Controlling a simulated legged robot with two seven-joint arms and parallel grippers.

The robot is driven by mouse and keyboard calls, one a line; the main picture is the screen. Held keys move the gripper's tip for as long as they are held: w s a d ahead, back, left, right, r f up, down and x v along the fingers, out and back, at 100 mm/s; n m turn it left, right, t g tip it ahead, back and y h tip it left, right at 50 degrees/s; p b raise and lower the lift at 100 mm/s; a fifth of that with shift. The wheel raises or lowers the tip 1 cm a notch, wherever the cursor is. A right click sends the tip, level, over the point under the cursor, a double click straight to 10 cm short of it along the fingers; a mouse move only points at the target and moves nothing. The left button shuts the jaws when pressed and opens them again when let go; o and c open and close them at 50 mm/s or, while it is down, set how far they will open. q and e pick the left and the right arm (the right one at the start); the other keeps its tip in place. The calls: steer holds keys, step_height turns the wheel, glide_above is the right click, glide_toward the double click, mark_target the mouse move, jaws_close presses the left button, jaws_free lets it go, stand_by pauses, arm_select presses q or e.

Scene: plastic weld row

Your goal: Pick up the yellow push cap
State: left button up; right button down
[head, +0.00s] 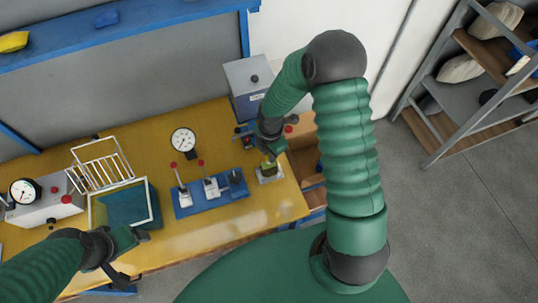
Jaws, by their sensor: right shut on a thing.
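The yellow push cap (269,167) is a small, dull yellow piece at the right part of the yellow table, above a small pale base (270,178). My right gripper (271,158) reaches down from above and is shut on the cap. The fingers and arm hide part of the cap, and I cannot tell if it still touches the base. My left gripper (140,238) hangs over the table's front edge at the left, near the bin. Its finger spacing is unclear from this angle.
A blue plate (209,207) with red-knobbed levers stands left of the cap. A round gauge (183,141), a grey box (249,77), a teal bin (124,206) and a white wire rack (100,170) are on the table (272,220). A shelf unit (440,150) stands at right.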

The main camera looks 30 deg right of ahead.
step_height(320, 180, up, 2)
steer(key=shift+r, duration=0.15)
steer(key=s+a+r+p, duration=0.1)
steer(key=s+a, duration=0.3)
steer(key=s, duration=0.3)
steer(key=s+a+r, duration=0.1)
steer(key=s+a, duration=0.4)
steer(key=s, duration=0.1)
steer(key=w+d+p, duration=0.2)
steer(key=w+d, duration=0.1)
steer(key=w, duration=0.1)
steer(key=w+d+r+p, duration=0.1)
steer(key=w+d+p, duration=0.1)
steer(key=w+d, duration=0.1)
steer(key=w+d+p, duration=0.3)
steer(key=w, duration=0.3)
steer(key=shift+w+r, duration=0.1)
steer(key=shift+r, duration=0.15)
steer(key=shift+d+f, duration=0.1)
steer(key=shift+f, duration=0.1)
steer(key=shift+f+b, duration=0.65)
steer(key=shift+b, duration=0.2)
steer(key=f+b, duration=0.2)
steer(key=f, duration=0.1)
steer(key=shift+a+b, duration=0.2)
steer(key=shift+b, duration=0.2)
steer(key=shift+f+b, duration=0.45)
steer(key=shift+f, duration=0.4)
steer(key=shift+d, duration=0.15)
